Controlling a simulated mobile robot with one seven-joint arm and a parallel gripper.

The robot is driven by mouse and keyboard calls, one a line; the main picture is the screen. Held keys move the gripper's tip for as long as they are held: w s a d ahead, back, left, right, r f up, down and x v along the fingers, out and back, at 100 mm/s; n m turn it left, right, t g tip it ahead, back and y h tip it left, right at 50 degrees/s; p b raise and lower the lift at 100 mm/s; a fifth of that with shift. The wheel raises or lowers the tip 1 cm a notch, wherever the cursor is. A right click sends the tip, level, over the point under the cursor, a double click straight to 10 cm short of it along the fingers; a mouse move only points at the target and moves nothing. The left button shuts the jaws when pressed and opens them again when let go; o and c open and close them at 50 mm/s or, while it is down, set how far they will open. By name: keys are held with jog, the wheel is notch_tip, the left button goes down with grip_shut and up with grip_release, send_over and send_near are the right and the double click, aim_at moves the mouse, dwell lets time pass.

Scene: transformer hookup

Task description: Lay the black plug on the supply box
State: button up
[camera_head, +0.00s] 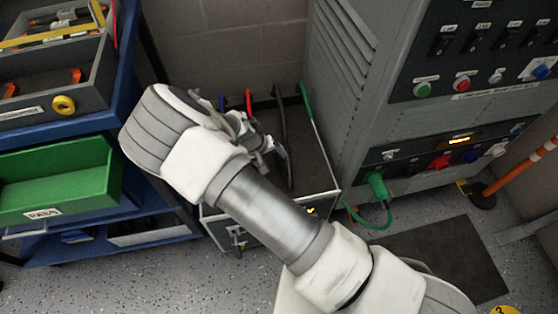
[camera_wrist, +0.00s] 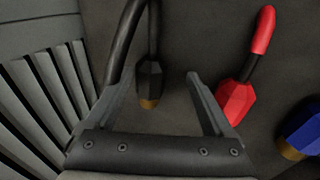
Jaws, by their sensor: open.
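The supply box (camera_head: 316,168) is a low box with a dark top and pale edges, partly hidden behind my arm. The black plug (camera_wrist: 150,84), with a brass-coloured tip, shows in the wrist view over a dark surface that looks like the box top. Its black cable (camera_head: 282,118) rises behind it. My gripper (camera_wrist: 158,78) is open, with the black plug between its fingers, nearer the left one, and visible gaps on both sides. In the head view my gripper (camera_head: 266,146) is over the box, and the black plug's tip is hard to make out there.
A red plug (camera_wrist: 238,98) and a blue plug (camera_wrist: 301,130) lie right of my gripper. A green plug (camera_head: 376,184) is in the grey cabinet (camera_head: 345,90) on the right. A blue cart (camera_head: 130,90) with a green bin (camera_head: 60,180) stands left.

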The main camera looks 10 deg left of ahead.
jog(key=p+v, duration=0.4)
jog(key=v, duration=1.1)
jog(key=shift+w+d, duration=0.25)
jog(key=shift+r, duration=0.15)
jog(key=s+d+r+m+g+y, duration=0.1)
jog(key=d+r+m+y, duration=0.1)
jog(key=d+r, duration=0.75)
jog(key=d+r+m+g+y, duration=0.1)
jog(key=d+r+m+y, duration=0.15)
jog(key=d+r, duration=0.75)
jog(key=s+d+r+t, duration=0.5)
jog(key=s+d+r, duration=0.6)
jog(key=s+r, duration=0.25)
notch_tip(320, 180, up, 20)
jog(key=p, duration=2)
jog(key=shift+d+m+h, duration=0.3)
jog(key=shift+m+h, duration=0.05)
jog(key=shift+h, duration=0.1)
